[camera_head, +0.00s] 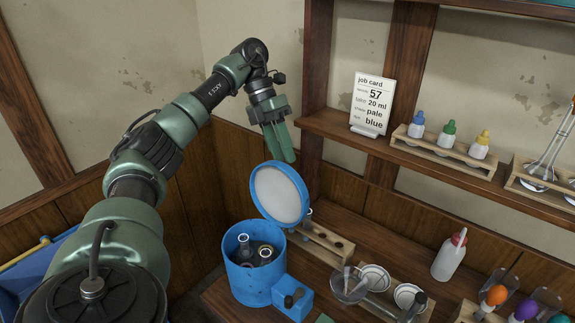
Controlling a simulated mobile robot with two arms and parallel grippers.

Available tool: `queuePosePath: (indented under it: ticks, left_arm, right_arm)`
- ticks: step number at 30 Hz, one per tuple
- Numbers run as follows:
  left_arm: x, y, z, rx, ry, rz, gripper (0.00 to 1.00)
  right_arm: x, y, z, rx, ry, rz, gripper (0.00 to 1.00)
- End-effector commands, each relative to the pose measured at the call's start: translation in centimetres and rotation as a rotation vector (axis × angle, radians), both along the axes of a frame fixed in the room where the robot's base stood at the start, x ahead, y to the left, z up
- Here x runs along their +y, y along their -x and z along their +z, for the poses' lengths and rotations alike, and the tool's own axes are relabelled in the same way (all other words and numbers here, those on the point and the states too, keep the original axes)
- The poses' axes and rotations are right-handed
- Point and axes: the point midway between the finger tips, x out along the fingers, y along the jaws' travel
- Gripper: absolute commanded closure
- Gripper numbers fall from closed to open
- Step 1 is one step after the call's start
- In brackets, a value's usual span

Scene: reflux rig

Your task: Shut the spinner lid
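The spinner is a blue round tub (243,283) on the bench at lower middle. Its round blue lid (279,195) with a pale inner face stands open, raised at the tub's back right edge. Inside the tub is a dark rotor with a few pale-rimmed tubes (265,251). A blue box with a dark knob (292,298) joins the tub's right side. My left gripper (284,153) points down just above and behind the lid's top edge. Its green fingers look close together, seen side-on, and whether they touch the lid is unclear. My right gripper is out of view.
A wooden tube rack (322,245) stands close right of the lid. Glass dishes, a squeeze bottle (449,255) and coloured-bulb droppers (497,295) are further right. A shelf above holds a job card (372,102) and small dropper bottles (448,133). A wooden post rises behind the gripper.

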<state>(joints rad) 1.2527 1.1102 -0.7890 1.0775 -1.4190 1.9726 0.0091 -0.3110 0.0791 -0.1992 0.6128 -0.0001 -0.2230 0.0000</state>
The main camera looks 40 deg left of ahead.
Motion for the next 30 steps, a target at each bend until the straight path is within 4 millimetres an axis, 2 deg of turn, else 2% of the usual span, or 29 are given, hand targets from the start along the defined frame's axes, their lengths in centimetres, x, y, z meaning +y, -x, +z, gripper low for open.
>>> queuePosePath:
  ticks: [6, 16, 17, 18, 20, 30]
  left_arm:
    - [-1.1, 0.1, -2.1, 0.002, 0.000, -0.001, 0.69]
    - [-1.4, 0.1, -2.5, 0.000, 0.000, 0.000, 0.69]
    - [-1.4, 0.1, -2.5, 0.000, 0.000, 0.000, 0.74]
    - [-1.4, 0.1, -2.5, 0.000, 0.000, 0.000, 0.86]
    - [-1.4, 0.1, -2.5, 0.000, 0.000, 0.000, 1.00]
    - [-1.3, 0.1, -2.6, 0.001, -0.001, 0.002, 1.00]
  right_arm:
    - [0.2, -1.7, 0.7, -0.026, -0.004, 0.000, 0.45]
    - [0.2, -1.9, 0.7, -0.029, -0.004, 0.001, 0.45]
    - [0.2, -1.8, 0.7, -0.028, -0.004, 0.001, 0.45]
    - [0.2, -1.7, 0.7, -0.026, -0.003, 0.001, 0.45]
    - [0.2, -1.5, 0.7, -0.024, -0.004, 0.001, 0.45]
    - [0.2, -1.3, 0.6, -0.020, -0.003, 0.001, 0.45]
